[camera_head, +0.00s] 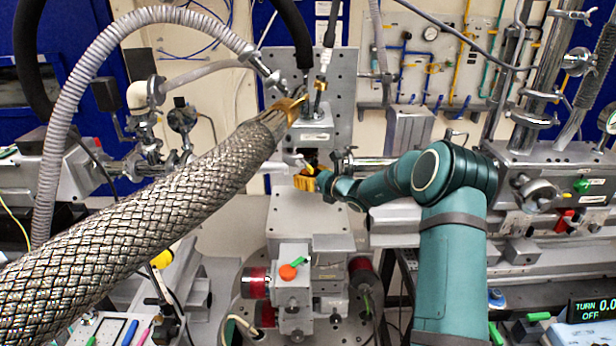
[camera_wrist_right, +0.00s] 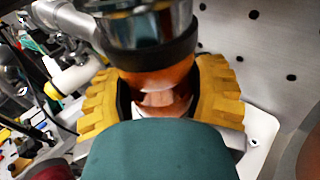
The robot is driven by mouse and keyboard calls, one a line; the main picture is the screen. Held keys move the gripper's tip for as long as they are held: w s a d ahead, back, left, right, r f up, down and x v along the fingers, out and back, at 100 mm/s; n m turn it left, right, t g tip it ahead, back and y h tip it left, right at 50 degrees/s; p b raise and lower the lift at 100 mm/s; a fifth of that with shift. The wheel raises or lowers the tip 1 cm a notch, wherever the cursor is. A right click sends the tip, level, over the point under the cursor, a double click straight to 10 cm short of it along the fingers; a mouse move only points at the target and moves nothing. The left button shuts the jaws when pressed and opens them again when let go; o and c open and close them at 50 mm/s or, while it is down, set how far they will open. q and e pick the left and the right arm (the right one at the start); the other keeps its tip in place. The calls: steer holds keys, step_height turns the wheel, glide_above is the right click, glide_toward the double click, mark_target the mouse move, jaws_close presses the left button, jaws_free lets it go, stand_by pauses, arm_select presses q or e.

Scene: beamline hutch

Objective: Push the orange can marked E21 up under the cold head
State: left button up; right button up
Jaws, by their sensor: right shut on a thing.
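My right gripper (camera_head: 308,179) reaches in from the right below the grey cold head housing (camera_head: 313,137). In the wrist view its yellow ridged fingers (camera_wrist_right: 157,97) are closed around the orange can (camera_wrist_right: 160,82), one on each side. The can looks upright, with a dark band around its top. A shiny metal cylinder (camera_wrist_right: 140,18), apparently the cold head's lower end, is right above the band; I cannot tell whether any gap remains. The E21 mark is not readable, and in the head view the can is mostly hidden. My left gripper is not in view.
A thick braided hose (camera_head: 150,215) crosses the left foreground up to the cold head. A perforated metal plate (camera_wrist_right: 275,45) stands close behind the can. A stage with an orange knob (camera_head: 288,272) stands below. Beamline pipework (camera_head: 385,160) flanks both sides.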

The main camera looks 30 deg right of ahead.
steer(key=shift+r, duration=0.5)
stand_by(0.3)
steer(key=o, duration=0.8)
steer(key=shift+o, duration=0.9)
steer(key=o, duration=0.4)
steer(key=shift+s, duration=0.1)
